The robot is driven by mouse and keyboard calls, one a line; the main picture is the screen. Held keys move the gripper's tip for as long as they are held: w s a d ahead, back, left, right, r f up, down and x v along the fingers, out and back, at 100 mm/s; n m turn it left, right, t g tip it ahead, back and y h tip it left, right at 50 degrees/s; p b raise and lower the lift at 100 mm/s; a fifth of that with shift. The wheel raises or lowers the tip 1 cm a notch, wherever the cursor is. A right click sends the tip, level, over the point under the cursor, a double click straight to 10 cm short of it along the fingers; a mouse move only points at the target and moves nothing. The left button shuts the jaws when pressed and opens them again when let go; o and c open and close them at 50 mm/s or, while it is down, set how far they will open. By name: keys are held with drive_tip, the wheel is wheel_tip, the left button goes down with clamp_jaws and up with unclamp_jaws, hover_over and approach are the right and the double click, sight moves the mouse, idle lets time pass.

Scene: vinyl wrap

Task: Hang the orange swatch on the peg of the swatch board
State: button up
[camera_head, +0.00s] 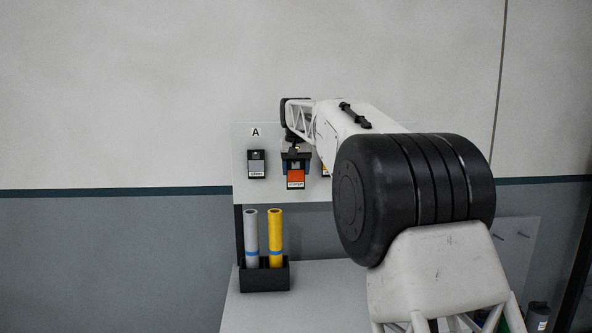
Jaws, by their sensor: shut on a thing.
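The orange swatch (296,177), a dark card with an orange face and a white label strip, hangs upright in front of the pale swatch board (245,190). My gripper (296,160) is shut on its upper part. The gripper hides the swatch's top edge and the peg behind it. I cannot tell whether the swatch touches the board or sits on the peg. A silver swatch (256,164) hangs on the board to the left, below the label A (255,132).
A yellow swatch (326,170) is mostly hidden by my arm at right. Below, a black holder (264,278) with a grey roll (251,235) and a yellow roll (275,235) stands on the pale table (320,300). Another panel with pegs (520,237) shows at far right.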

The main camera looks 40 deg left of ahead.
sight(294, 163)
drive_tip(key=shift+w+a+f, duration=0.15)
drive_tip(key=shift+w+a, duration=0.95)
drive_tip(key=shift+w+a+f, duration=0.15)
drive_tip(key=shift+w+a, duration=0.9)
drive_tip(key=shift+w+a+f, duration=0.3)
drive_tip(key=shift+w+a, duration=0.05)
drive_tip(key=shift+w+a, duration=0.1)
drive_tip(key=o, duration=1)
drive_tip(key=shift+c, duration=0.2)
drive_tip(key=shift+r, duration=0.1)
drive_tip(key=shift+s+d+r, duration=0.15)
drive_tip(key=shift+r, duration=1.15)
drive_tip(key=shift+s+d+r, duration=0.15)
drive_tip(key=shift+r, duration=1.2)
drive_tip(key=shift+s+d+r, duration=0.15)
drive_tip(key=shift+r, duration=1.15)
drive_tip(key=shift+f, duration=0.15)
